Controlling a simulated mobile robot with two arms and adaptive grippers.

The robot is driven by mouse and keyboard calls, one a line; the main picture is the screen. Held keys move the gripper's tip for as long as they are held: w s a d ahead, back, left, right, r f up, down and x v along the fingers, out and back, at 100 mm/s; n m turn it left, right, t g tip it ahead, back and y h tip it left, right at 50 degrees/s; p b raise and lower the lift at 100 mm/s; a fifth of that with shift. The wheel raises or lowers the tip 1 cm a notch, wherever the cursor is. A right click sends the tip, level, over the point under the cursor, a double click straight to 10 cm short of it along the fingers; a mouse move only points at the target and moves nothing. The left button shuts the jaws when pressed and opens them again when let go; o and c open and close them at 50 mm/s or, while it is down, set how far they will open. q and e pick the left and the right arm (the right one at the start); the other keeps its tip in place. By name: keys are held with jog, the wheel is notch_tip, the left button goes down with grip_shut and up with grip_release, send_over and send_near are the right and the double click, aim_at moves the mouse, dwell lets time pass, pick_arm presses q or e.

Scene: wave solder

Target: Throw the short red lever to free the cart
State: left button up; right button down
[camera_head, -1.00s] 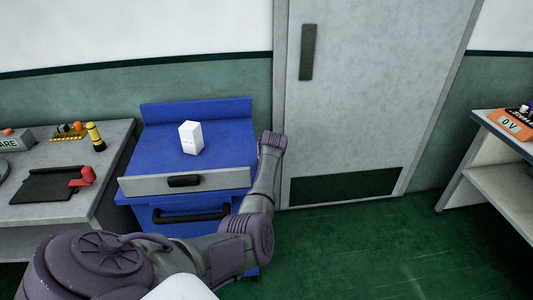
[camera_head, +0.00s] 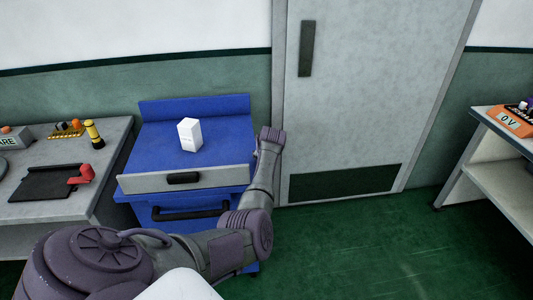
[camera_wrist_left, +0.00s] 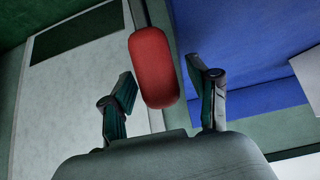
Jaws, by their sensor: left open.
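The red lever's rounded end (camera_wrist_left: 153,67) shows in the left wrist view, between the two fingers of my left gripper (camera_wrist_left: 160,73). The fingers are open, one on each side, with visible gaps beside the red end. In the head view my left arm reaches to the right side of the blue cart (camera_head: 160,107); its fingers and this red lever are hidden there. The cart has a grey front panel (camera_head: 220,177) and a black handle (camera_head: 190,215). My right gripper is not in view.
A white box (camera_head: 189,135) stands on the cart. The left bench (camera_head: 50,212) holds a black plate (camera_head: 40,184) with a red handle (camera_head: 82,174), and a yellow cylinder (camera_head: 93,133). A grey door (camera_head: 370,90) is behind. Green floor is clear at right.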

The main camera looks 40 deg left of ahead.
pick_arm(q)
jog(key=v, duration=1.1)
jog(key=shift+d+r, duration=0.25)
jog(key=shift+d, duration=0.05)
jog(key=shift+s, duration=0.1)
